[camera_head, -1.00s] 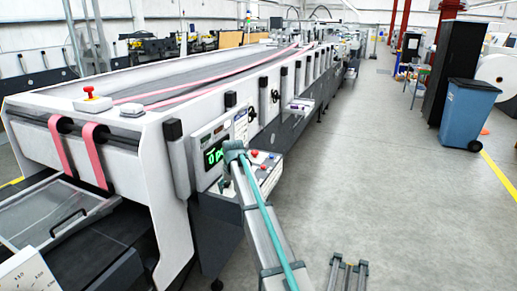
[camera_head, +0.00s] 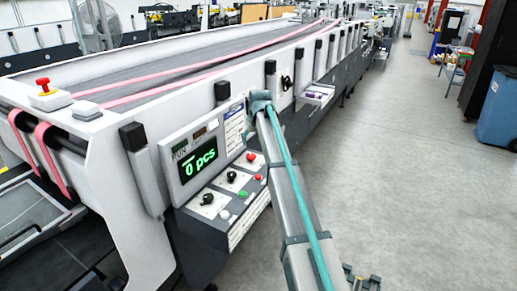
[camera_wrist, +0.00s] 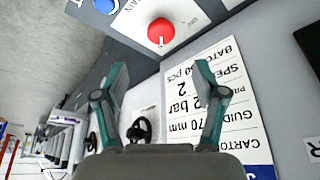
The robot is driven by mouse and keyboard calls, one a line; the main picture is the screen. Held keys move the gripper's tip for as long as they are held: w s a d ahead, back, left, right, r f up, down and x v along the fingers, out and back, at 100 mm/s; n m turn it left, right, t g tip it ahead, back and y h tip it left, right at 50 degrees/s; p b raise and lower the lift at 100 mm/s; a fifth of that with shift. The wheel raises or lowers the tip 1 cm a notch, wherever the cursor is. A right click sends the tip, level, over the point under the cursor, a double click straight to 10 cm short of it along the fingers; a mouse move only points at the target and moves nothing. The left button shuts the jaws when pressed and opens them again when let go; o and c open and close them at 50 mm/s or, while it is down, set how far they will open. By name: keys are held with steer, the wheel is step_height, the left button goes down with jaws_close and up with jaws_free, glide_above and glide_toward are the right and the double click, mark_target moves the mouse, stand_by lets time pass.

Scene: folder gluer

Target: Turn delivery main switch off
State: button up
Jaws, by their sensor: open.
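A red round knob (camera_wrist: 161,32) with a small pale mark sits at the top of the wrist view, beside an upside-down label that seems to end in "AIN". In the head view, the control panel (camera_head: 205,228) carries a red knob (camera_head: 250,156) close to my arm; it looks like the same one. My gripper (camera_wrist: 158,78) is open and empty in the wrist view. Its two teal fingers point toward the panel, with the red knob beyond and between their tips, apparently not touching. In the head view my arm reaches to the panel, and the fingers cannot be made out.
The panel also has black knobs (camera_head: 232,176), a green button (camera_head: 242,194) and a display (camera_head: 198,163) reading "0 pcs". A white printed placard (camera_wrist: 215,100) lies close to the right finger. A black handwheel (camera_wrist: 140,128) shows beyond.

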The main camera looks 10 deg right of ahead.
mark_target(251, 155)
steer(key=p+x, duration=0.4)
steer(key=x, duration=0.6)
steer(key=shift+w+a+f, duration=0.15)
steer(key=shift+f, duration=0.05)
steer(key=c, duration=1.1)
